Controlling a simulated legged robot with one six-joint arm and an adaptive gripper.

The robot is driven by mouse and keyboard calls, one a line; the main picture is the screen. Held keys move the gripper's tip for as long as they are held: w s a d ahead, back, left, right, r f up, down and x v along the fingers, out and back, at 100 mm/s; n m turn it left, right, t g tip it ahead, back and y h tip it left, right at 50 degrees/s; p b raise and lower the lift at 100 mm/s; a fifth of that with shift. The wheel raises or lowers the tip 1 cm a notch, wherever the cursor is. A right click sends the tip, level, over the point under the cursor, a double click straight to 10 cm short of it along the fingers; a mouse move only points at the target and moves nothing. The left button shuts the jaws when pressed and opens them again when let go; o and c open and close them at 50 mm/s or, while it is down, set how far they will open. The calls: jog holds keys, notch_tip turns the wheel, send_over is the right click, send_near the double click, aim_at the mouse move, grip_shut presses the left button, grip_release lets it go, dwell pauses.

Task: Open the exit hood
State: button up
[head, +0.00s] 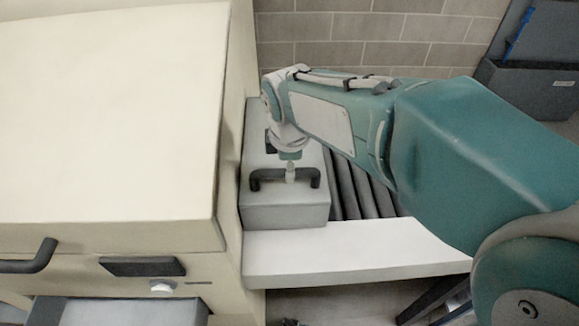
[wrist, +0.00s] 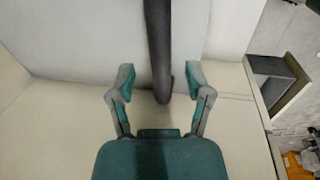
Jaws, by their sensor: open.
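The exit hood (head: 285,208) is a grey box at the right side of the cream machine. It sits low over the start of the rollers and looks shut. In the wrist view my gripper (wrist: 159,82) is open, with one finger on each side of the black handle (wrist: 158,45). Gaps show between the handle and both fingers. The hood's pale surface (wrist: 85,40) lies behind it.
The cream machine (head: 110,110) fills the left, with another black handle (head: 30,260) at its lower left edge. A brick wall (head: 350,40) stands behind. A grey bin (head: 535,90) is at the far right.

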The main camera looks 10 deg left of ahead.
jog(key=shift+w+f, duration=0.25)
jog(key=shift+f, duration=0.95)
grip_shut()
jog(key=shift+r, duration=0.1)
